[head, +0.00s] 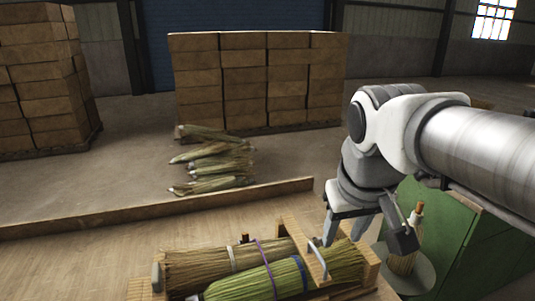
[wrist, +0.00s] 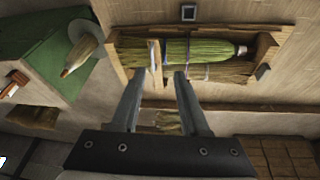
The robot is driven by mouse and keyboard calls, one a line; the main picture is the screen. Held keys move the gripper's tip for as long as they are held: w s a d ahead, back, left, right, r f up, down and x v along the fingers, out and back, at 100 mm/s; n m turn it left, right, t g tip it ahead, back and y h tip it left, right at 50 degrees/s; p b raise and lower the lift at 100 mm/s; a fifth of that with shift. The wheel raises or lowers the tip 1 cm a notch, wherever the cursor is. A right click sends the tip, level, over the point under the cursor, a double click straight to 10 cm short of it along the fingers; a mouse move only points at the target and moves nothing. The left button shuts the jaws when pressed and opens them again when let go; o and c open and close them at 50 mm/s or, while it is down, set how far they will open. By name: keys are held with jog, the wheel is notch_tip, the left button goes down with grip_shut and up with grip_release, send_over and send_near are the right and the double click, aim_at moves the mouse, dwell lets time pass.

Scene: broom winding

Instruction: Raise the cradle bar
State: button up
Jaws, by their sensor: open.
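The cradle bar (head: 303,245) is a pale wooden bar with a curved metal handle (head: 317,262). It lies down across bundles of broom straw in a wooden cradle (head: 372,272). In the wrist view the bar (wrist: 155,57) crosses the cradle near its left end, just beyond my fingertips. My gripper (head: 338,232) points down, close to the right of the bar in the head view. In the wrist view my gripper (wrist: 156,76) is open, its fingers spread to either side of the bar's line, with nothing between them. I cannot tell whether a finger touches it.
A green cabinet (head: 430,215) stands at the right, with a grey dish (head: 420,276) holding a straw bundle beside the cradle. A low wooden ledge (head: 150,212) runs behind. Loose straw bundles (head: 212,166) lie on the floor beyond, before stacked boxes (head: 258,85).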

jog(key=shift+s+f, duration=0.1)
jog(key=shift+s, duration=0.3)
